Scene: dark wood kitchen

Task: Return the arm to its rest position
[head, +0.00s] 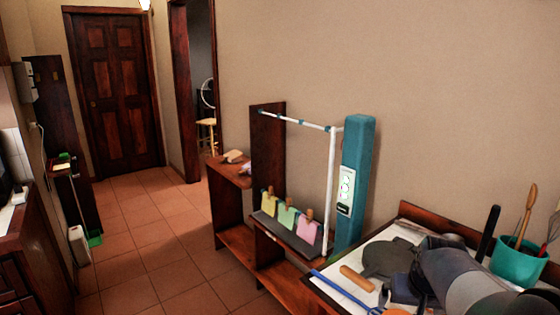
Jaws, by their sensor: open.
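My grey arm (455,272) reaches in from the lower right, over the wooden-edged worktop (425,217). Its dark end, my gripper (402,292), is low over the near part of this worktop. The jaws are open, with nothing seen held between them. The fingertips are hard to make out against the tools around them. A dark round flat pan-like tool (388,257) with a wooden handle (357,279) lies just beyond the gripper. A blue-handled tool (335,284) lies to its left. The arm hides part of the worktop.
A teal pot (518,262) with utensils stands right of the arm. A tall teal post (355,185) and a white pipe frame (332,190) rise behind left, above a low wooden shelf (236,238) with coloured notes. Free tiled floor (150,250) lies left, towards a closed door (112,90).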

